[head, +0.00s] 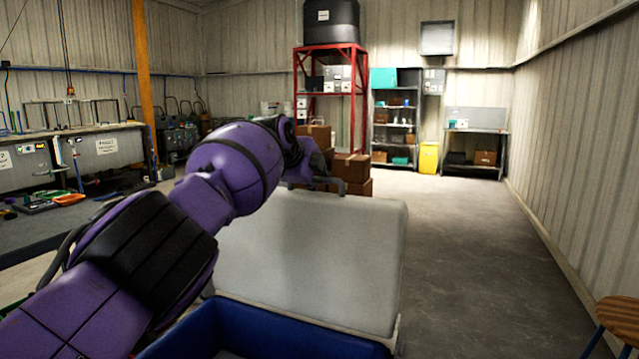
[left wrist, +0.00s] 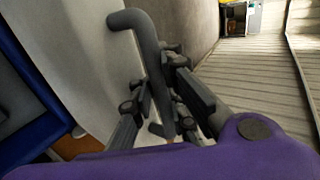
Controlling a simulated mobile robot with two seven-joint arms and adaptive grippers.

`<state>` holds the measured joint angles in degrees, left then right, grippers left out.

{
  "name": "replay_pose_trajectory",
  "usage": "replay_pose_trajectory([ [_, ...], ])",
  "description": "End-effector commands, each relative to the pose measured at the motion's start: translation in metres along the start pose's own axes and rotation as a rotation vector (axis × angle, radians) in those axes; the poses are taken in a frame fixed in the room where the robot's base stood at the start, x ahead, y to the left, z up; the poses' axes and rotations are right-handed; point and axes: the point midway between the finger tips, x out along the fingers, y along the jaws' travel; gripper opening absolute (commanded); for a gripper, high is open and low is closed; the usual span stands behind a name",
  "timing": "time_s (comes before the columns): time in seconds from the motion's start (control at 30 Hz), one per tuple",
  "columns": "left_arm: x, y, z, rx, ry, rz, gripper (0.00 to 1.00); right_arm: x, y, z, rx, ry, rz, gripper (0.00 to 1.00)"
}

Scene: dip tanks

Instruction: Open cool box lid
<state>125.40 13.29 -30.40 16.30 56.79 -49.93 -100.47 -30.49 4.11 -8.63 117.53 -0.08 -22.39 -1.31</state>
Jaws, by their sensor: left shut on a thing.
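The cool box lid (head: 310,255) stands raised, its pale grey panel tilted up behind the box. The blue rim of the cool box (head: 290,328) shows at the bottom of the head view, with part of its inside open to view. My left gripper (head: 322,172) is at the lid's top edge. In the left wrist view, my left gripper's fingers (left wrist: 165,108) are shut around the dark bar handle (left wrist: 146,42) on the lid. The lid (left wrist: 95,55) and blue box rim (left wrist: 30,75) also show there. My right gripper is not in view.
Cardboard boxes (head: 350,168) stand behind the lid, near a red rack (head: 331,90). Dip tanks (head: 100,150) line the left side. A wooden stool (head: 620,312) is at the lower right. The floor (head: 470,250) right of the box is clear.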

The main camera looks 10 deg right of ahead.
Motion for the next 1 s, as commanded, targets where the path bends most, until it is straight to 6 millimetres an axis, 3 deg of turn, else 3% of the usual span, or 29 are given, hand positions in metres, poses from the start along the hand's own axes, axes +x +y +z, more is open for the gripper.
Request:
replay_pose_trajectory([
  [0.03, -0.0049, -0.0087, -0.0001, -0.001, 0.000, -0.015, 0.00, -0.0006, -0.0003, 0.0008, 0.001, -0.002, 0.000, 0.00],
  [0.5, -0.0060, -0.0097, 0.0011, 0.002, -0.001, -0.014, 0.00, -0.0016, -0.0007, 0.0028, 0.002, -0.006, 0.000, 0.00],
  [0.53, -0.0061, -0.0098, 0.0011, 0.002, -0.001, -0.014, 0.12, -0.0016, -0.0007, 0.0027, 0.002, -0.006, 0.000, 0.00],
  [0.6, -0.0060, -0.0097, 0.0010, 0.002, -0.001, -0.014, 0.20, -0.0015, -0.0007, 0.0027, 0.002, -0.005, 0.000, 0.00],
  [1.0, -0.0028, -0.0039, 0.0010, 0.002, -0.001, -0.003, 0.20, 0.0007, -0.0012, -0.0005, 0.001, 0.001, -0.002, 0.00],
])
